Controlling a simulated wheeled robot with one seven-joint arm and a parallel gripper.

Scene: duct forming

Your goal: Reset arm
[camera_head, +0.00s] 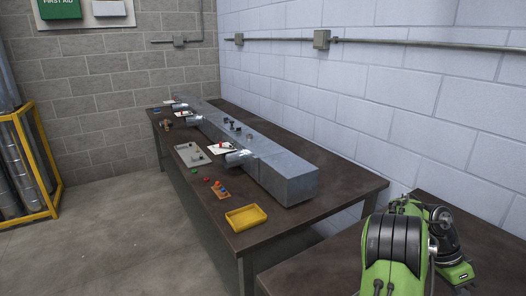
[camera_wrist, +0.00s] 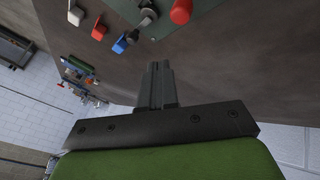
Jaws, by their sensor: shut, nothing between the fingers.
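My gripper (camera_wrist: 157,85) shows in the wrist view with its two dark fingers together and nothing between them. It points toward a dark brown surface and touches nothing that I can see. My green and black arm (camera_head: 395,245) is folded at the lower right in the head view, over or beside a second dark table. The gripper's fingers cannot be made out in the head view.
A dark workbench (camera_head: 345,190) carries a long grey metal duct (camera_head: 287,180), a yellow tray (camera_head: 246,217) and small coloured parts. A green panel (camera_wrist: 165,22) with switches and a red knob (camera_wrist: 181,11) lies close beyond my fingers. A yellow rack (camera_head: 53,190) stands left; the floor between is clear.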

